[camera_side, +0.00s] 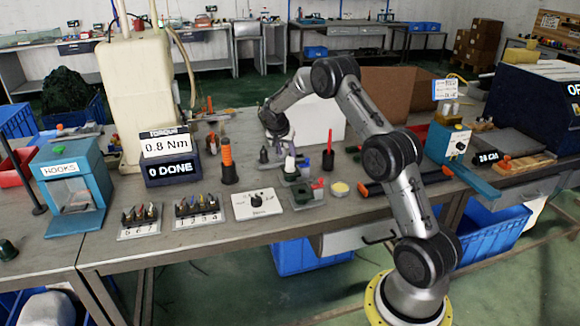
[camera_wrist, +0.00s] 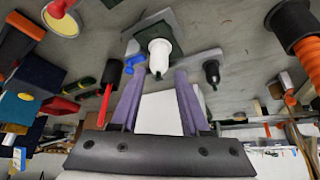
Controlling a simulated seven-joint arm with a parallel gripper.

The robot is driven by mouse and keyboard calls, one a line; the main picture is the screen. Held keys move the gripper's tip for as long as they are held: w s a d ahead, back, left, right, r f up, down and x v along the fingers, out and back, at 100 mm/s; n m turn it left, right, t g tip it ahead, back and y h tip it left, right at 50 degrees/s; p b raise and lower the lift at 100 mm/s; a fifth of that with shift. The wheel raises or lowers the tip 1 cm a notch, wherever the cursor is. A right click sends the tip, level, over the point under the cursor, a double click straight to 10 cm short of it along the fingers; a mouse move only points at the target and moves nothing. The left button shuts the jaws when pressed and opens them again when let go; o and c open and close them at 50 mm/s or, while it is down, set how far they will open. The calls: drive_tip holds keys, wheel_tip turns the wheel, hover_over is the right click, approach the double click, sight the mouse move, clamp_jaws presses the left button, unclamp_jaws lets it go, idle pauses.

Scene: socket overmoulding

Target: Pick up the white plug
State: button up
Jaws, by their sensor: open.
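The white plug (camera_wrist: 160,48) shows in the wrist view, standing on a dark fixture plate (camera_wrist: 138,22), with a darker tip toward the fingers. My gripper (camera_wrist: 159,73) is open, with its two purple fingers spread to either side of the line to the plug. The plug is just beyond the fingertips, and nothing is held. In the side view the white plug (camera_side: 289,164) is small among the parts at the middle of the bench. My gripper there is small and partly lost against the white box, so contact cannot be told.
In the wrist view a black plug (camera_wrist: 211,72) stands right of the white one, and a blue part (camera_wrist: 134,63) and a red-handled tool (camera_wrist: 105,100) stand left. An orange-ringed post (camera_side: 227,160) stands left in the side view. A white box (camera_side: 322,120) stands behind.

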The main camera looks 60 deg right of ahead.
sight(290, 159)
drive_tip(key=shift+d+x, duration=0.15)
drive_tip(key=shift+x, duration=1.75)
drive_tip(key=shift+d+x, duration=0.15)
drive_tip(key=shift+x, duration=1.75)
drive_tip(key=shift+r, duration=0.15)
clamp_jaws()
